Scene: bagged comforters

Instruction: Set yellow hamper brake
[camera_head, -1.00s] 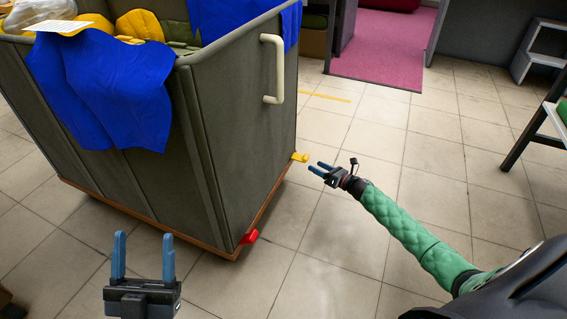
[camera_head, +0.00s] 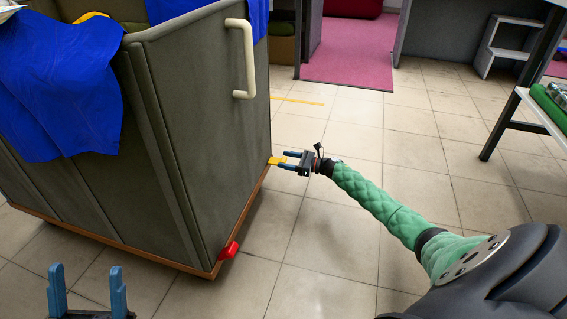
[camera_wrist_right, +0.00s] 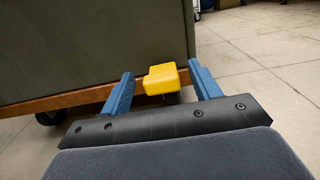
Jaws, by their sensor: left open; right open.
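The hamper (camera_head: 215,120) is a large grey-green bin on a brown base, at the left of the head view. A yellow brake pedal (camera_head: 277,160) sticks out low from its far corner, and a red pedal (camera_head: 229,250) from its near corner. In the right wrist view the yellow pedal (camera_wrist_right: 162,79) lies between the open fingers of my right gripper (camera_wrist_right: 163,92), with gaps on both sides. My right gripper (camera_head: 285,162) also shows at the pedal in the head view. My left gripper (camera_head: 88,292) is open and empty at the lower left, before the hamper.
Blue cloth (camera_head: 60,85) hangs over the hamper's rim, and a cream handle (camera_head: 248,60) is on its side. A dark caster (camera_wrist_right: 50,118) shows under the base. A table with green items (camera_head: 550,105) stands at the right. The tiled floor (camera_head: 400,150) between is clear.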

